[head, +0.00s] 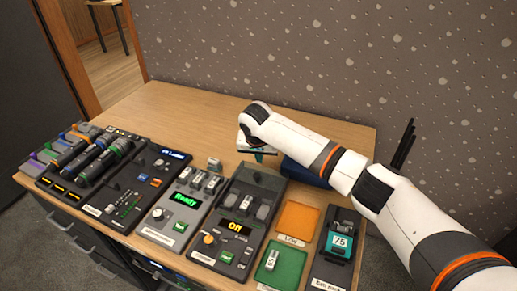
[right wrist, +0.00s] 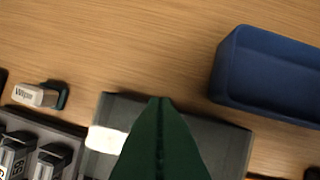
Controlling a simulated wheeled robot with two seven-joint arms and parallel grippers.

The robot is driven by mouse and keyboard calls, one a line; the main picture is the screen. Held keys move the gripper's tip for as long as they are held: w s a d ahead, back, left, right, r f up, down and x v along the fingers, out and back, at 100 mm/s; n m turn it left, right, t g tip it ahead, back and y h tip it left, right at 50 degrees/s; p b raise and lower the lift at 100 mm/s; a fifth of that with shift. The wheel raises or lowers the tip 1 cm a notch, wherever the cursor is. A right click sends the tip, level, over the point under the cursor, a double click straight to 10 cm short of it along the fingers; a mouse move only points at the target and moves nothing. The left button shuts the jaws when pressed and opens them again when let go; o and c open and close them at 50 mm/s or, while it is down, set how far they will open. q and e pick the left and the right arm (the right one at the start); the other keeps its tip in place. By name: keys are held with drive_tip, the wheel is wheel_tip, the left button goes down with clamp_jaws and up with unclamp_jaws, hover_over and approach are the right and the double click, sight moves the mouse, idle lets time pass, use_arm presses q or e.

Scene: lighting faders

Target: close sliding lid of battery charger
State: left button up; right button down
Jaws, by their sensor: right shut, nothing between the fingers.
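The battery charger appears to be the dark unit (head: 222,240) reading "Off", with an orange knob and a green button. A dark lid (head: 258,178) lies at its far end; pale cells (head: 264,208) show in the bay on its near side. The right wrist view shows a dark slab (right wrist: 222,145), apparently this far end, with a pale patch at its left. My right gripper (head: 259,156) is at the charger's far edge, shut and empty. Its dark green fingers (right wrist: 158,105) overlap the slab in the wrist view; I cannot tell whether they touch it. My left gripper is out of view.
Left of the charger stands a unit (head: 178,213) reading "Ready". A blue tray (right wrist: 268,75) lies beyond the slab, and a small labelled piece (right wrist: 36,96) lies left. Orange (head: 297,221) and green (head: 283,266) trays sit right. The desk's back left is clear.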

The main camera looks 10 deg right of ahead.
sight(259, 170)
drive_tip(key=s, duration=0.1)
drive_tip(key=s+a+p, duration=0.1)
drive_tip(key=s, duration=0.1)
drive_tip(key=shift+r, duration=0.15)
drive_tip(key=shift+s+a, duration=0.15)
drive_tip(key=shift+s, duration=0.3)
drive_tip(key=s+a+p, duration=0.1)
drive_tip(key=s+p, duration=0.1)
drive_tip(key=p, duration=0.1)
drive_tip(key=s+a+p, duration=0.2)
drive_tip(key=s+p, duration=0.1)
drive_tip(key=s+a+p, duration=0.2)
drive_tip(key=s+p, duration=0.1)
drive_tip(key=p, duration=0.1)
drive_tip(key=shift+a+r, duration=0.15)
drive_tip(key=shift+a, duration=0.1)
drive_tip(key=shift+s+a, duration=0.2)
drive_tip(key=shift+s, duration=0.2)
drive_tip(key=shift+s+a+f, duration=0.1)
drive_tip(key=shift+f, duration=0.25)
drive_tip(key=shift+s, duration=0.1)
